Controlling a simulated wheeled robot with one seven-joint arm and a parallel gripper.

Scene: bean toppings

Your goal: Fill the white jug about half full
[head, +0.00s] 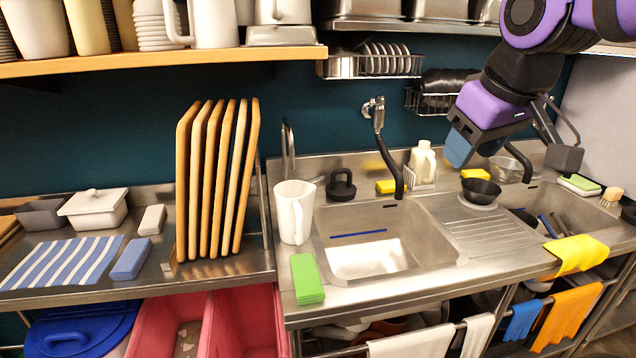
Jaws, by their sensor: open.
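A white jug (294,212) stands upright on the steel counter, just left of the sink (440,228), in the head view. Its handle faces the front; its inside is too hard to see to tell any content. A wall tap (378,115) with a black hose (388,158) hangs over the back of the sink. A curved metal spout (288,148) rises behind the jug. My gripper (546,160) is open and empty at the upper right, above the right end of the counter, far from the jug.
A green sponge block (307,278) lies in front of the jug. Upright wooden boards (216,180) stand to its left. A black stopper-like object (341,186) and a white bottle (422,162) stand behind the sink. A dark bowl (481,190) sits on the ribbed drainboard (490,232).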

